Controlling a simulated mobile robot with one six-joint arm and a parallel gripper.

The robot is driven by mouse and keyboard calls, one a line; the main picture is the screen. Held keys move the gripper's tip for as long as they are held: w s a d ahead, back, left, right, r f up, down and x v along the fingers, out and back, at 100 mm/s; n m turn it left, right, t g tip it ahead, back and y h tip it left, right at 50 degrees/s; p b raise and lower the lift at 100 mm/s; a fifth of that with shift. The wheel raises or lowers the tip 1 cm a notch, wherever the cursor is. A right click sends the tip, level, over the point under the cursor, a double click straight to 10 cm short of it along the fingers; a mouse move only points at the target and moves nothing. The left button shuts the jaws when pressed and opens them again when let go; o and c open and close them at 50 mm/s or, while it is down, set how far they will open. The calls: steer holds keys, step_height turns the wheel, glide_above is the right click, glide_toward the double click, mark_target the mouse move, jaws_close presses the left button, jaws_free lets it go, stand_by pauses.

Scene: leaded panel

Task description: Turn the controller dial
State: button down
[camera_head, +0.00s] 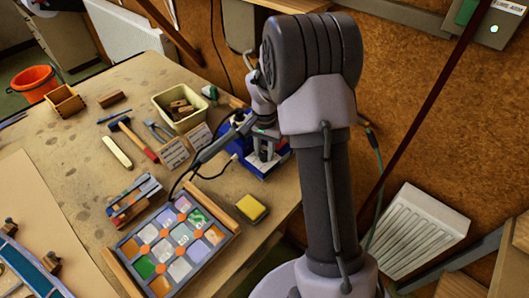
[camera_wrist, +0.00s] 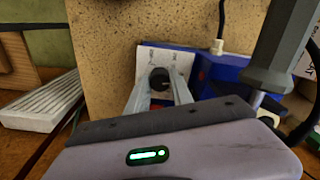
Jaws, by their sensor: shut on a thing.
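The controller is a blue box (camera_head: 284,155) at the table's right edge in the head view, partly hidden by my arm. In the wrist view its pale front plate (camera_wrist: 150,55) faces me, with blue casing (camera_wrist: 222,70) to the right. The round black dial (camera_wrist: 159,77) is on that plate. My gripper (camera_wrist: 160,86) has one finger on each side of the dial and is shut on it. In the head view my gripper (camera_head: 266,148) is at the controller, and the dial is hidden there. I cannot read the plate's markings.
A soldering iron (camera_head: 214,145) rises beside the controller; its grey handle (camera_wrist: 287,45) is close on the right in the wrist view. A yellow sponge (camera_head: 251,208), the leaded panel (camera_head: 172,246) and a cream bin (camera_head: 181,121) are nearby. A radiator (camera_head: 418,230) stands to the right.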

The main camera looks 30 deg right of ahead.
mark_target(264, 153)
steer(key=shift+w+m, duration=0.1)
steer(key=shift+m, duration=0.6)
steer(key=c, duration=1.1)
jaws_free()
steer(key=shift+r, duration=0.15)
step_height(264, 153, up, 17)
steer(key=p, duration=0.4)
steer(key=shift+r+p, duration=0.1)
steer(key=shift+p, duration=0.2)
